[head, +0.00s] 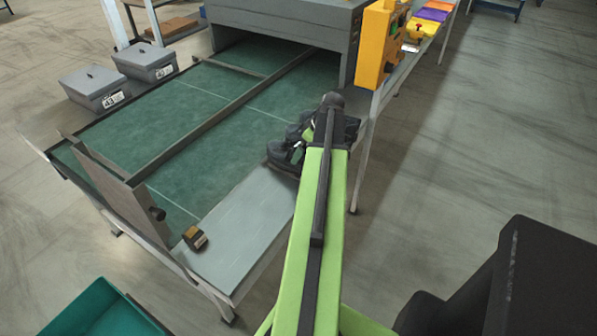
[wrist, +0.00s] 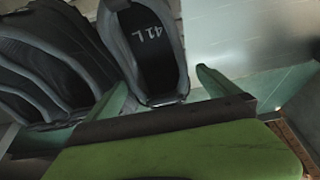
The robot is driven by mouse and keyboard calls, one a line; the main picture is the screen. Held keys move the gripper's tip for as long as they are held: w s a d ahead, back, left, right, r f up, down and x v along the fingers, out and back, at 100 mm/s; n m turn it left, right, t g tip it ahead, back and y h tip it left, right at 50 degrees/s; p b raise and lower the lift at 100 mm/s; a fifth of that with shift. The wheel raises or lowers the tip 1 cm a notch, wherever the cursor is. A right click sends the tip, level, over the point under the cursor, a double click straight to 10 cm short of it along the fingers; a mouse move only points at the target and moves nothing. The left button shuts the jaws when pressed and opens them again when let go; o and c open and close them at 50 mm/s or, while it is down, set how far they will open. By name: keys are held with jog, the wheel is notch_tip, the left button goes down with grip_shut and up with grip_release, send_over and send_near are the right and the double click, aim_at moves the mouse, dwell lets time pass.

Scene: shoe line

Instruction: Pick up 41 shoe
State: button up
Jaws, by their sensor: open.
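A dark grey shoe marked 41 L (wrist: 152,62) shows in the wrist view, its heel end toward me. My gripper (wrist: 158,80) is open, with one green finger on each side of the shoe's heel. I cannot tell whether the fingers touch it. More dark shoes (wrist: 45,65) stand close on the left, beside the left finger. In the head view, dark shoes (head: 284,152) sit at the table's right edge, partly hidden by my green arm. My gripper is hidden or indistinct there.
A green conveyor (head: 170,130) with rails leads into a grey machine (head: 285,22). Grey boxes (head: 98,92) marked 43 and 40 stand on the left. The grey tabletop (head: 245,215) is mostly clear except for a small brown-black item (head: 195,238). A yellow unit (head: 377,45) stands beyond the shoes.

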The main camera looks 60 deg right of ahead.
jog(key=shift+w+f, duration=0.2)
jog(key=shift+f, duration=0.35)
jog(key=shift+r, duration=0.1)
jog(key=b+x, duration=0.5)
jog(key=shift+s, duration=0.1)
jog(key=shift+c, duration=0.3)
jog(key=c, duration=1.6)
jog(key=shift+o, duration=0.2)
notch_tip(320, 180, up, 10)
jog(key=p, duration=1)
jog(key=shift+r+p, duration=0.1)
jog(key=shift+p, duration=0.25)
